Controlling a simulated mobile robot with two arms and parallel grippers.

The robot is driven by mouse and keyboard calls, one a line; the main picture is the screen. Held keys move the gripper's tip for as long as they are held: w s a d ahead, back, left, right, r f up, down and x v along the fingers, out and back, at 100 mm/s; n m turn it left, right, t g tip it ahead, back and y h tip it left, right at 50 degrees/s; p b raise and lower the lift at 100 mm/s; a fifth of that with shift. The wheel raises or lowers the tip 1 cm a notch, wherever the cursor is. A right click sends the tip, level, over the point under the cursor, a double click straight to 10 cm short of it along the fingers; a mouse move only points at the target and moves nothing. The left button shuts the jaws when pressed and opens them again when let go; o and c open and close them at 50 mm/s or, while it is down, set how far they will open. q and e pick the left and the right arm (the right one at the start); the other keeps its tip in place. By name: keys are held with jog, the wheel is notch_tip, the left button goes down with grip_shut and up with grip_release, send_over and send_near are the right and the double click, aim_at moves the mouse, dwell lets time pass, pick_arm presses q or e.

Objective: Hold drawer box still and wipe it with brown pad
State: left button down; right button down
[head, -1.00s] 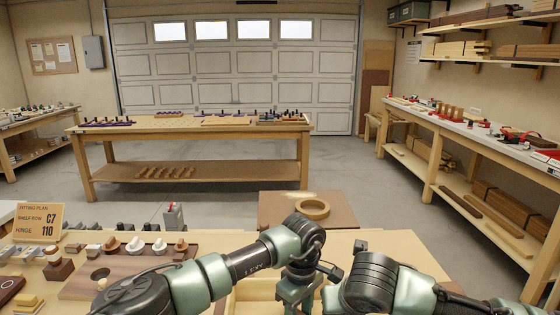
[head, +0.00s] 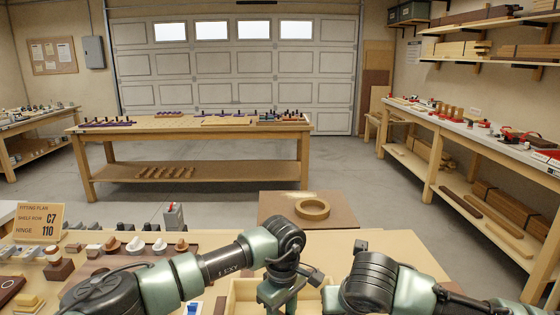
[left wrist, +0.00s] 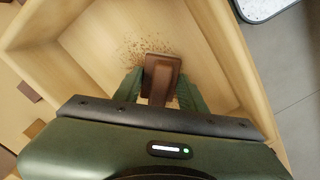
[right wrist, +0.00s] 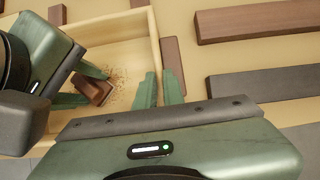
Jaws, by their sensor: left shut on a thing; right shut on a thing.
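The drawer box (left wrist: 212,35) is pale wood and open at the top; its rim (head: 238,292) shows partly behind my left arm in the head view. My left gripper (left wrist: 158,88) is shut on the brown pad (left wrist: 163,70), inside the box and low over its floor. Brown specks (left wrist: 140,47) lie on the floor just beyond the pad. In the right wrist view, my right gripper (right wrist: 160,88) is shut on the box's side wall (right wrist: 153,45). The brown pad (right wrist: 92,91) shows there between my left fingers. In the head view both gripper tips are hidden.
Dark wood strips (right wrist: 255,20) lie on the bench right of the box in the right wrist view. A tan ring (head: 312,208) sits on a brown board (head: 340,208) beyond the bench. Fittings and a sign (head: 40,222) crowd the bench's left side.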

pick_arm(q)
jog(key=shift+a, duration=1.75)
jog(key=shift+d+f, duration=0.1)
jog(key=shift+d, duration=1.85)
jog(key=shift+d, duration=1.85)
jog(key=shift+a, duration=2)
jog(key=shift+a, duration=0.1)
jog(key=shift+a, duration=1.65)
jog(key=shift+d, duration=3.75)
jog(key=shift+w, duration=0.15)
